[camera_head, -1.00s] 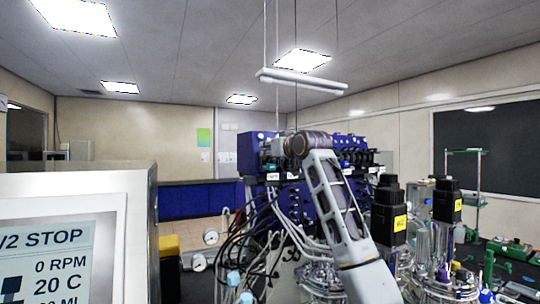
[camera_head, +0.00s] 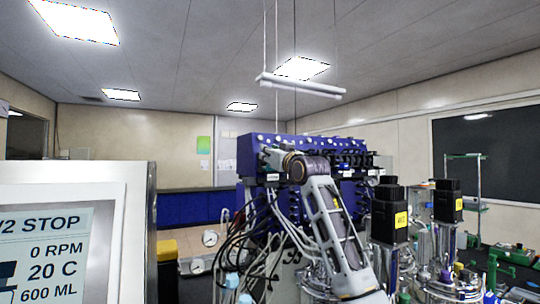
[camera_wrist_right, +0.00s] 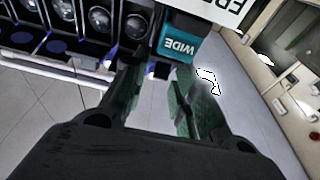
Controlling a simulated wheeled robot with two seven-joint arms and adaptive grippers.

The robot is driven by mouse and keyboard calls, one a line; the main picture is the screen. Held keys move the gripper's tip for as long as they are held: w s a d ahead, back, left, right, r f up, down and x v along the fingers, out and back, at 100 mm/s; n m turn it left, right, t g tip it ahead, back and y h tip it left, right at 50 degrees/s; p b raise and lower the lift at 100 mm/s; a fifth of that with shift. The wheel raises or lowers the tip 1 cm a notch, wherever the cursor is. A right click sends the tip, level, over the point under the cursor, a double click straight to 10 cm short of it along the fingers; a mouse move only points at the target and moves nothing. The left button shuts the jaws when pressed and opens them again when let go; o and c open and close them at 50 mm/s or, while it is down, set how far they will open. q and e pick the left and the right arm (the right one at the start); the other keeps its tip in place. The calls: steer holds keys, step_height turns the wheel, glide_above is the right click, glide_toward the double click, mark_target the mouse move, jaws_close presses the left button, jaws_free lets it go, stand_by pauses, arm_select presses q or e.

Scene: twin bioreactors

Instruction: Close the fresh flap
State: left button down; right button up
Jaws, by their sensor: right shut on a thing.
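My right gripper (camera_head: 270,158) is at the upper left front of the blue pump unit (camera_head: 262,146), small and partly hidden by my wrist. In the right wrist view its two green-padded fingers (camera_wrist_right: 162,82) stand on either side of a teal piece (camera_wrist_right: 184,42) marked "WIDE", with a small dark part below it, and are shut on it. A white label (camera_wrist_right: 215,8) beginning "FRE" is above the teal piece, cut off by the picture edge. The full flap and how far it is closed cannot be told. My left gripper is not in view.
A row of round pump heads (camera_wrist_right: 98,20) lies close left of the fingers. Hoses (camera_head: 250,235) hang below the unit. Glass vessels with black motors (camera_head: 388,215) stand at the right. A control screen (camera_head: 45,255) reading "V2 STOP" fills the lower left.

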steer(key=shift+f, duration=0.1)
steer(key=o, duration=0.7)
steer(key=shift+v, duration=6.05)
